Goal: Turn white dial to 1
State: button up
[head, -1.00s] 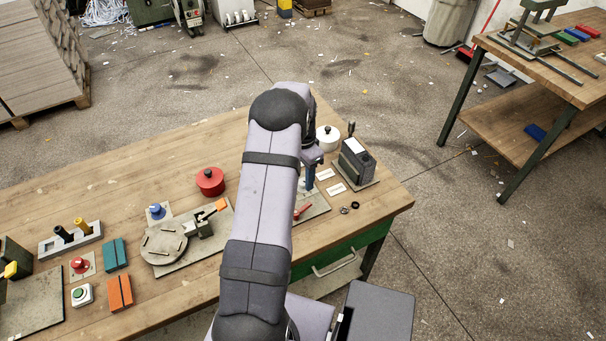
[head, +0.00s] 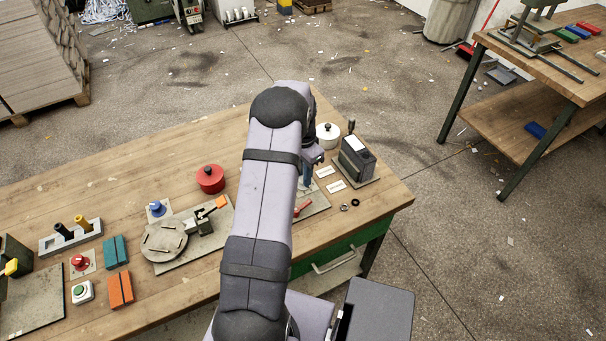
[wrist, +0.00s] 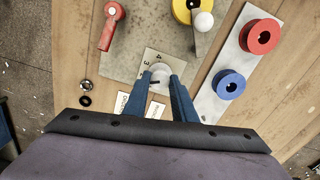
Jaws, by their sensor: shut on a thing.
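The white dial (wrist: 160,74) is in the wrist view, between the tips of my gripper (wrist: 161,82). My gripper's two blue fingers are shut on it. A short dark mark shows on the dial's near side, between the fingers. The fingers hide the near part of the plate, and I cannot see a 1. In the head view, my arm hides the dial; part of my gripper (head: 308,174) shows beside the arm.
In the wrist view, a red lever (wrist: 111,26) stands beyond the dial and red (wrist: 260,37) and blue (wrist: 230,83) spools stand right. Two dark rings (wrist: 85,93) lie left. In the head view, a white lidded pot (head: 327,137) and dark box (head: 356,158) stand close by.

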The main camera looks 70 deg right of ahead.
jog(key=n+b, duration=0.1)
jog(key=n, duration=0.3)
jog(key=shift+n+b, duration=0.5)
jog(key=shift+n, duration=1.6)
jog(key=shift+r, duration=0.1)
jog(key=o, duration=1)
jog(key=shift+o, duration=0.2)
jog(key=shift+r, duration=0.1)
jog(key=shift+r+b, duration=1.15)
jog(key=shift+r, duration=2.4)
